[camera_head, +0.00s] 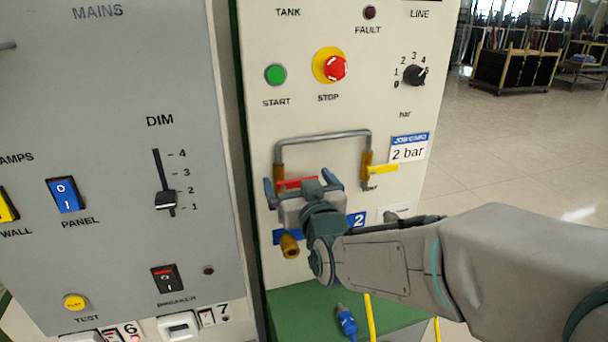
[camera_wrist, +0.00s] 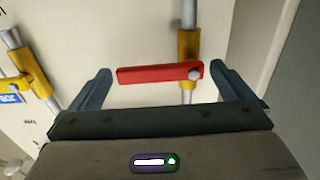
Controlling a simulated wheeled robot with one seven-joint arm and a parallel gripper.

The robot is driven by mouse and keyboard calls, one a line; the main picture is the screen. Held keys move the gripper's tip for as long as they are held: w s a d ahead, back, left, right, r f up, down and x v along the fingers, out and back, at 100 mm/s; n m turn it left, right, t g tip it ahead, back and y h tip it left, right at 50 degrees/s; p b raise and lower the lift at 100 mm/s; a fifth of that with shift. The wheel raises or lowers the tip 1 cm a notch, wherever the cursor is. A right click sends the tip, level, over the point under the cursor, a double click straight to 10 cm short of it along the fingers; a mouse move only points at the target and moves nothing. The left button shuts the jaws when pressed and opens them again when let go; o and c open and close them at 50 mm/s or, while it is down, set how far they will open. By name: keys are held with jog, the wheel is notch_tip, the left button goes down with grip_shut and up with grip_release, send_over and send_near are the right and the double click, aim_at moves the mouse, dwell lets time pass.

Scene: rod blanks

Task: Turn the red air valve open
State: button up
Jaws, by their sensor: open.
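The red valve handle (camera_wrist: 152,74) is a flat lever lying crosswise over a brass valve body (camera_wrist: 189,47) on a grey pipe. In the head view the red handle (camera_head: 295,184) shows just above my gripper, partly hidden by it. My gripper (camera_head: 296,186) is open in front of the panel. In the wrist view my gripper's two fingers (camera_wrist: 160,80) stand on either side of the red handle, one past each end. I see a gap at the left end; the right finger is close to the pivot end, and I cannot tell whether it touches.
The red stop button (camera_head: 335,68), green start button (camera_head: 275,75) and selector knob (camera_head: 414,75) are above. A grey mains panel (camera_head: 100,150) stands left.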

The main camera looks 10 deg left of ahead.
jog(key=shift+w+a, duration=0.3)
jog(key=shift+w, duration=0.15)
jog(key=c, duration=1.4)
